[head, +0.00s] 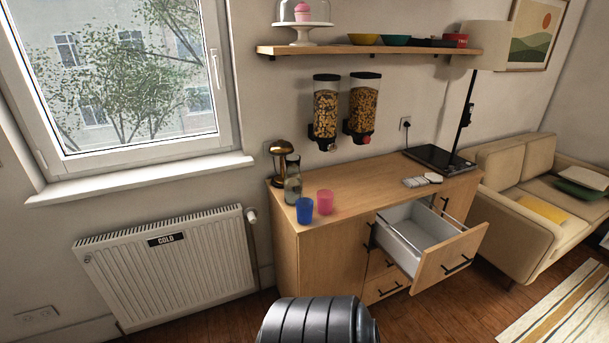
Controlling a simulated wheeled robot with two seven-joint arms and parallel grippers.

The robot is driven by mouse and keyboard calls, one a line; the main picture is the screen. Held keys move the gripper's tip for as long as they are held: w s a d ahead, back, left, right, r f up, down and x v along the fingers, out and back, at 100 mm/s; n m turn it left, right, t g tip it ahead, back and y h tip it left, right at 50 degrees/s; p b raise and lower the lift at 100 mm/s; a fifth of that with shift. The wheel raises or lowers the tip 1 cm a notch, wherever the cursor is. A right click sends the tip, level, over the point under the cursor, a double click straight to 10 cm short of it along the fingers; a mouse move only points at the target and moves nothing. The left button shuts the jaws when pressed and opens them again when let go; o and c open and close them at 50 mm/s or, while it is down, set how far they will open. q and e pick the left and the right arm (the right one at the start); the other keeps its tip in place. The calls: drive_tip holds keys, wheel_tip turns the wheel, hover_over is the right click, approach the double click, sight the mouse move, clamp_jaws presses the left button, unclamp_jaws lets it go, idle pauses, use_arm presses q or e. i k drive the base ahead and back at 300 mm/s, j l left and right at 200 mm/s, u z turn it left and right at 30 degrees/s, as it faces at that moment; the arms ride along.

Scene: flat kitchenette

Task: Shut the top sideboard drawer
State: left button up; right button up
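The wooden sideboard (330,250) stands against the wall in the middle of the head view. Its top drawer (450,262) is pulled well out, showing a grey-white inside that looks empty. The drawer front carries a dark bar handle (458,264). Lower drawers with dark handles sit beneath it and look shut. Neither of my grippers is in view. A dark ribbed rounded shape at the bottom edge looks like part of my own body.
A blue cup (304,211), a pink cup (325,202), a bottle (293,182) and a brass lamp (281,160) stand on the sideboard's left. A black laptop-like device (440,160) lies at its right. A beige sofa (520,225) stands close right of the open drawer.

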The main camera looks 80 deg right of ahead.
sight(425, 246)
drive_tip(key=z, duration=3.85)
